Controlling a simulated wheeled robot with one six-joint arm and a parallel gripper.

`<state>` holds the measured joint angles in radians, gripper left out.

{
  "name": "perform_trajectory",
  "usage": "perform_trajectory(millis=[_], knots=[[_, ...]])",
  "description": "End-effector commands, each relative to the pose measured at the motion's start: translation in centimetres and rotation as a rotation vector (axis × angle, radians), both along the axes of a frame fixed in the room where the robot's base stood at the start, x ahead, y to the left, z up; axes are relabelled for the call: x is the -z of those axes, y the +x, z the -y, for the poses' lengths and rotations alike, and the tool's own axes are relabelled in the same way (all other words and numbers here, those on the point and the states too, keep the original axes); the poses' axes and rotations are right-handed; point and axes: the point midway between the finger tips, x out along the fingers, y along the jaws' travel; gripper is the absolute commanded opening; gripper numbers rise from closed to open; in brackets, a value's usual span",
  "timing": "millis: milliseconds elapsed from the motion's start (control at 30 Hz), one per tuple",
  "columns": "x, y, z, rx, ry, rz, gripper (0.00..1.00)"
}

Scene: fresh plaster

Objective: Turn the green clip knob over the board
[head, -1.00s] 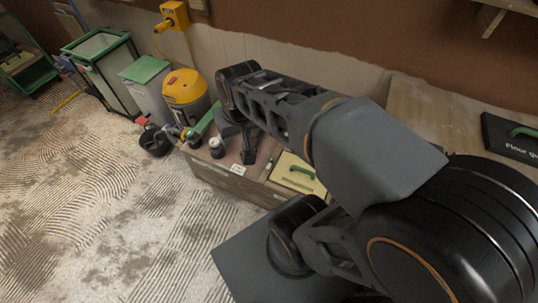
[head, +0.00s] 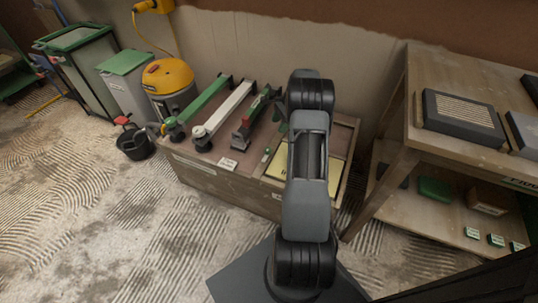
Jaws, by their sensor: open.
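A yellow board (head: 277,168) lies in the right part of the low wooden bench top, mostly hidden behind my arm. A small green piece, which looks like the clip knob (head: 266,154), sits at the board's left edge. Its exact turn is too small to tell. My gripper (head: 281,113) shows only as a dark part just left of my forearm, above the back of the bench. It is open and apart from the green knob. The rest of it is hidden by my arm.
A yellow vacuum (head: 168,80) and black bucket (head: 135,142) stand left. A wooden shelf unit (head: 408,150) stands right. Floor in front is clear.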

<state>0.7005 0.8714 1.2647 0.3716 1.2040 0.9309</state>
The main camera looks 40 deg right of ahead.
Motion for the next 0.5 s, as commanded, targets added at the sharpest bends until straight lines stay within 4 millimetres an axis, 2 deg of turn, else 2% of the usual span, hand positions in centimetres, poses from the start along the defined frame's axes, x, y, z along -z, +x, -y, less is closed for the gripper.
perform_trajectory(millis=[33,167,500], knots=[[1.1,0.0,0.2,0.012,0.006,-0.004,0.58],[2.8,0.1,-0.1,0.025,0.011,-0.008,0.58],[8.8,0.7,-2.6,0.021,0.01,-0.009,0.58]])
